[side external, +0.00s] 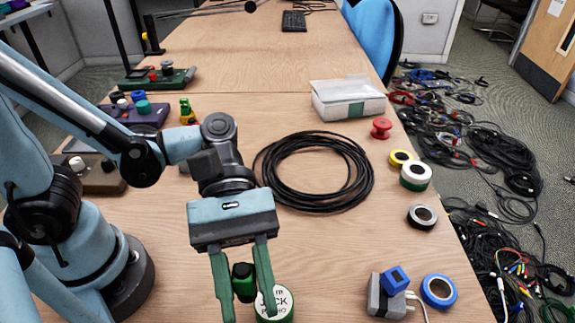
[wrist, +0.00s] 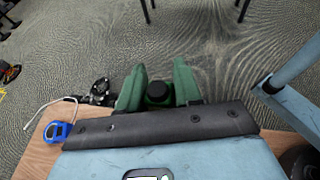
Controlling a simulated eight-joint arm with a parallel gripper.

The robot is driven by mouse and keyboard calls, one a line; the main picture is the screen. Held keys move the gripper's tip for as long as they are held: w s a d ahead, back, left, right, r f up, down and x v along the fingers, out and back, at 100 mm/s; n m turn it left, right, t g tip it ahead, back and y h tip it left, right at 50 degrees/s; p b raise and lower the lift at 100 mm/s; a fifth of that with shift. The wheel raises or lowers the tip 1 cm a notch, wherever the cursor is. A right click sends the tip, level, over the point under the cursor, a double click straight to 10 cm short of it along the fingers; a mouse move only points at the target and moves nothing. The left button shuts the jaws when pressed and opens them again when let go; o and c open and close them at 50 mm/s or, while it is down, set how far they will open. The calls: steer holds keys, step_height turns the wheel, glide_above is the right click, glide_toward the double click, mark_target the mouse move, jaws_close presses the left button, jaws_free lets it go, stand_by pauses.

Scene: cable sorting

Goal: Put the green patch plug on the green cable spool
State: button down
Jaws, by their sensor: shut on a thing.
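The green patch plug (side external: 243,284), with a dark top, sits between the green fingers of my gripper (side external: 247,298), which is shut on it. In the wrist view the plug's dark round end (wrist: 158,92) shows between the two fingers (wrist: 158,86). The green cable spool (side external: 277,305), with a white lettered top face, lies at the bottom edge of the side view, just right of the plug. My right-hand finger partly covers the spool. The spool does not show in the wrist view. The gap between plug and spool is hard to judge.
A black cable coil (side external: 315,203) lies behind my gripper. A blue plug (side external: 396,280) on a grey block and a blue spool (side external: 438,291) stand to the right. Several tape rolls line the table's right edge. A white box (side external: 348,99) stands farther back.

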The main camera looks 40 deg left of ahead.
steer(key=shift+w+a+f, duration=0.1)
steer(key=shift+w+f, duration=0.55)
steer(key=shift+f, duration=0.45)
steer(key=shift+w+d+f, duration=0.1)
steer(key=shift+w+f, duration=0.6)
steer(key=shift+f, duration=0.35)
steer(key=shift+w+a+f, duration=0.1)
steer(key=shift+w+f, duration=0.55)
steer(key=shift+f, duration=0.45)
steer(key=c, duration=0.8)
jaws_free()
